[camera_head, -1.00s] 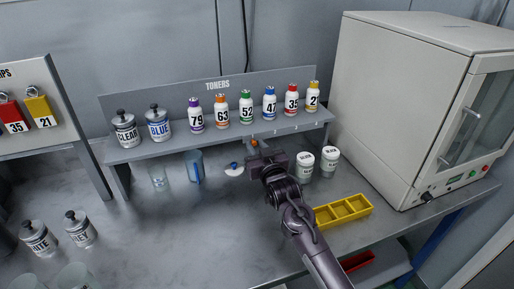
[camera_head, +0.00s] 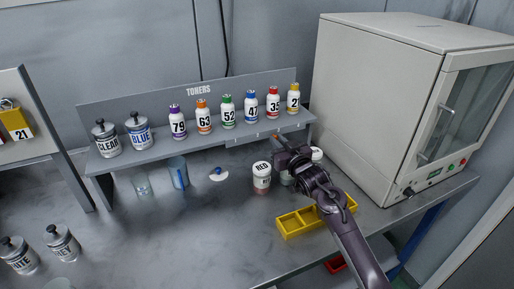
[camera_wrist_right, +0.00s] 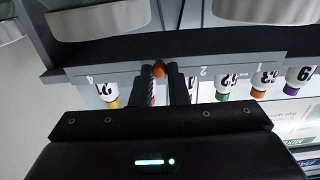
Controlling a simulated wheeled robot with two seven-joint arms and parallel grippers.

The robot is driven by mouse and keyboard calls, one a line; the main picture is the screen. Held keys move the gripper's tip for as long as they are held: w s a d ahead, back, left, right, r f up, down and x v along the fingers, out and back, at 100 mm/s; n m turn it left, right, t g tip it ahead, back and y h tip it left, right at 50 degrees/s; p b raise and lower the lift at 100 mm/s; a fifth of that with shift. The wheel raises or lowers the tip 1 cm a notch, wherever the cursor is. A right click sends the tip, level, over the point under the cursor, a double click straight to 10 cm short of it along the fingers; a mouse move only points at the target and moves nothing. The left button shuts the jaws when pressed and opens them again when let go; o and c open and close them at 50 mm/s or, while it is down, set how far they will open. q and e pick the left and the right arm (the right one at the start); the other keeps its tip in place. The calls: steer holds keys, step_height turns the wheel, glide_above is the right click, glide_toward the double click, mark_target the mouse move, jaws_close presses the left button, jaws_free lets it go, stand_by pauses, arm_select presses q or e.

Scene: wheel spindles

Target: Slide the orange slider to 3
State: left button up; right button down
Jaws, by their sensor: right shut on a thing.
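The orange slider (camera_head: 276,135) is a small orange knob on the front edge of the toner shelf (camera_head: 215,146), toward its right end. The scale marks are too small to read in the head view. My left gripper is not in view.
Toner bottles (camera_head: 228,112) stand in a row on the shelf, with clear and blue jars (camera_head: 139,132) at its left. Below are a red jar (camera_head: 262,178), glasses (camera_head: 179,174) and a yellow tray (camera_head: 298,224). A white oven (camera_head: 358,105) stands close on the right.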

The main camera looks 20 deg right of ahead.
steer(key=shift+d, duration=1.05)
steer(key=c, duration=1.4)
jaws_free()
steer(key=s+b, duration=0.1)
steer(key=s, duration=0.6)
steer(key=shift+s+d+b, duration=0.1)
steer(key=shift+s+b, duration=0.25)
